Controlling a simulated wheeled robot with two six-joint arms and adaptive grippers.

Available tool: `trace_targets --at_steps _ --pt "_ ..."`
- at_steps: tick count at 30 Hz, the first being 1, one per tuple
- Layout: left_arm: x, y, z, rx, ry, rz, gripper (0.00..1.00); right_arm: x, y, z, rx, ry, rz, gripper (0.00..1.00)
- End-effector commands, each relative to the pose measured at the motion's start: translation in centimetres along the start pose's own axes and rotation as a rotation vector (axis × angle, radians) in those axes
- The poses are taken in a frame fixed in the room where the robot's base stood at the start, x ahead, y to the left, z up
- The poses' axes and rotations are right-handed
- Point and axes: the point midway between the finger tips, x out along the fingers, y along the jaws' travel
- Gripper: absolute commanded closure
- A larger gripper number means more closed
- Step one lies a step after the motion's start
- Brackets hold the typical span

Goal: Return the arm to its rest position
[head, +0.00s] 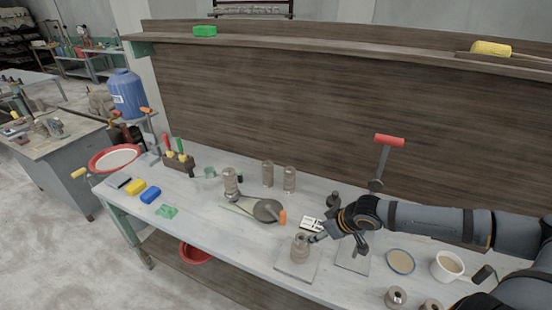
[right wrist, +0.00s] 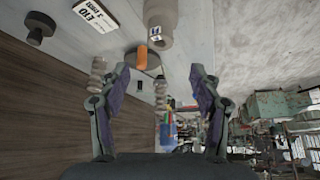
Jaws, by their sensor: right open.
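My right gripper (head: 336,243) reaches in from the right in the head view, low over the table near a grey-brown clay pot (head: 300,247) on a square pale board (head: 290,270). In the right wrist view my right gripper (right wrist: 160,72) has its two fingers spread wide, with nothing held between them. The clay pot (right wrist: 160,22) shows beyond the fingers at the top and stands apart from them. My left gripper is not in view.
A printed card (head: 312,223), an orange-handled tool (head: 283,217) and a second square board (head: 350,262) lie close by. A mug (head: 447,266) and round dish (head: 400,262) stand at right. A red-topped stand (head: 389,140) rises behind my arm.

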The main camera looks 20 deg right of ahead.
Motion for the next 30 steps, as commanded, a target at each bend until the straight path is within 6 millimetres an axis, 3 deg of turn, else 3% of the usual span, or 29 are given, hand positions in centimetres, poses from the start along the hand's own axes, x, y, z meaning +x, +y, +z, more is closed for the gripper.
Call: trace_targets --at_steps 4,7,14,21,30 --pt "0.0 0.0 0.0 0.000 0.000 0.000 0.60 0.1 -0.2 0.2 0.000 -0.001 -0.001 0.36" --pt "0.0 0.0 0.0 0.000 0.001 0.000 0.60 0.7 -1.5 1.6 -0.006 -0.013 -0.006 0.36" --pt "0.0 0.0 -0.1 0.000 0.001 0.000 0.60 1.9 -8.0 6.5 -0.024 -0.067 0.032 0.36" --pt "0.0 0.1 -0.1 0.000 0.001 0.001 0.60 0.5 -11.7 8.8 0.045 -0.145 0.123 0.36" --pt "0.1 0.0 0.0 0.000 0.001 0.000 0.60 -1.9 -14.0 11.4 0.192 -0.273 0.195 0.36"
